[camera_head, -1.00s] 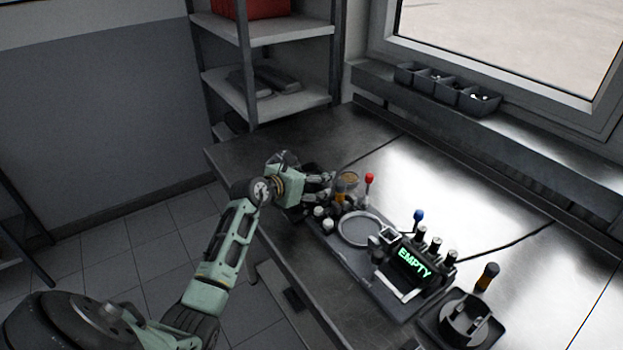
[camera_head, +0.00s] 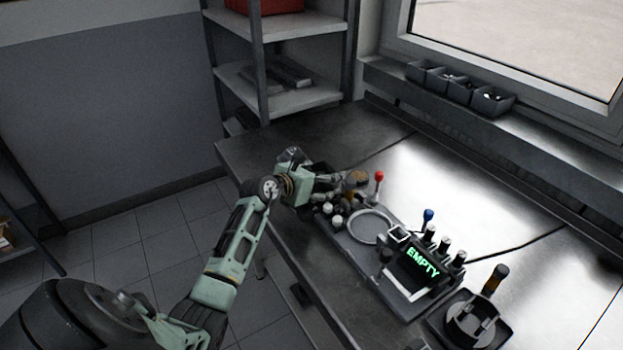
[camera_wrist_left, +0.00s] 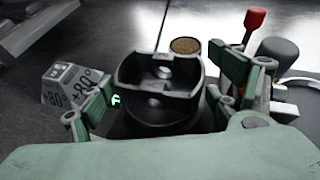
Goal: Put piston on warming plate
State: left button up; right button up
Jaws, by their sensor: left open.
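A dark hollow piston (camera_wrist_left: 160,85) stands upright between the fingers of my left gripper (camera_wrist_left: 168,92) in the left wrist view. The fingers are open, one on each side of it; I cannot tell whether either touches it. Beneath it is a dark round base, mostly hidden, which looks like the warming plate (camera_wrist_left: 125,128). A block marked +80° (camera_wrist_left: 68,85) sits beside it. In the head view my left gripper (camera_head: 340,185) is at the left end of the bench equipment and hides the piston. My right gripper is not in view.
A red-knobbed lever (camera_head: 379,177) stands close to my left gripper. A tray with a ring (camera_head: 350,232) and an EMPTY display (camera_head: 422,262) lies to the right. Beyond it is a dark round fixture (camera_head: 472,318). The bench behind is clear (camera_head: 450,170).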

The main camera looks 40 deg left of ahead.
pick_arm(q)
jog(key=b+v, duration=0.1)
jog(key=v, duration=1)
jog(key=shift+s+r, duration=0.15)
jog(key=shift+s, duration=0.25)
jog(key=shift+a, duration=0.1)
